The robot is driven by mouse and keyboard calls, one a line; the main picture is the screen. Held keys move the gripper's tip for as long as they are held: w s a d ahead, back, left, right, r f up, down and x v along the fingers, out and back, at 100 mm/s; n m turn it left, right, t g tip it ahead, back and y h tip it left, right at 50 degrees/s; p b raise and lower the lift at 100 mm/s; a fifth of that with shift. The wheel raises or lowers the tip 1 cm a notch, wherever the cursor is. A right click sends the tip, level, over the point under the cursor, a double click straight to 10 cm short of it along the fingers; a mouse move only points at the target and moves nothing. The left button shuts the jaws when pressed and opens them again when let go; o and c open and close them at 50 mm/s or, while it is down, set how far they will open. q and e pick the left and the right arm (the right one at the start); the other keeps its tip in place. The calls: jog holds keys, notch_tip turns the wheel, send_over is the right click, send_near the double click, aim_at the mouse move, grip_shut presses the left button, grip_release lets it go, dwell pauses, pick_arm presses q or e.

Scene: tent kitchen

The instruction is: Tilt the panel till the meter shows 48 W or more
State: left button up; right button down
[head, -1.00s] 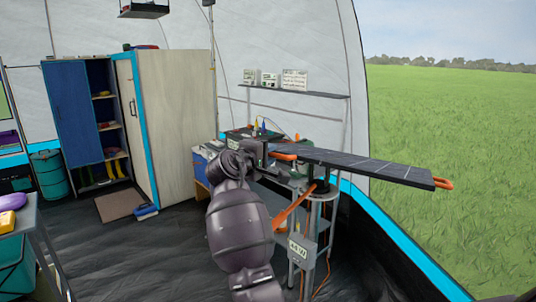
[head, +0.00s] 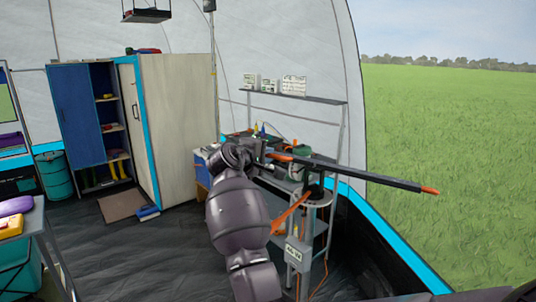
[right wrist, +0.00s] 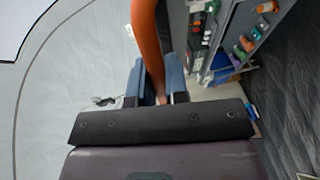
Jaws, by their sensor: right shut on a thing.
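The dark panel (head: 350,172) sits on a round-topped stand (head: 318,202) and appears almost edge-on, its right end lower in the picture. It has an orange handle at each end. My right gripper (head: 266,155) is at the left end, shut on the near orange handle (head: 282,157). In the right wrist view, the orange handle (right wrist: 150,45) runs between the two blue-grey fingers (right wrist: 154,85). The meter (head: 297,252) is a small box on the stand's front; its digits are too small to read surely. My left gripper is out of view.
An orange bar (head: 290,213) slants from the stand near my right arm. A shelf rack (head: 290,97) stands behind the panel. A wooden cabinet (head: 180,130) is at the left.

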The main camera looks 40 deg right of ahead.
jog(key=shift+g+y, duration=0.4)
jog(key=shift+y, duration=0.3)
jog(key=d+r+p, duration=0.1)
jog(key=r+p, duration=0.1)
jog(key=d+r+p, duration=0.1)
jog(key=p, duration=0.2)
jog(key=w+d+r+p, duration=0.1)
jog(key=r+p, duration=0.1)
jog(key=shift+w+d+r+p, duration=0.1)
jog(key=shift+d+r+p, duration=0.15)
jog(key=shift+r+p, duration=0.15)
jog(key=shift+w+d+r+p, duration=0.2)
jog(key=shift+d+r+p, duration=0.3)
jog(key=shift+d+p, duration=0.1)
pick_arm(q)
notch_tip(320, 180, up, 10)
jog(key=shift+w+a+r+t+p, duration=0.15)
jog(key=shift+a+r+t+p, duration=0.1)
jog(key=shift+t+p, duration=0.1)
pick_arm(e)
jog(key=shift+w+d+r, duration=0.2)
jog(key=shift+d+r, duration=0.2)
jog(key=shift+d, duration=0.15)
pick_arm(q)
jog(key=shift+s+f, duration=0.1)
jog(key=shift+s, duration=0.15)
pick_arm(e)
jog(key=c, duration=1.1)
grip_release()
jog(key=shift+c, duration=0.2)
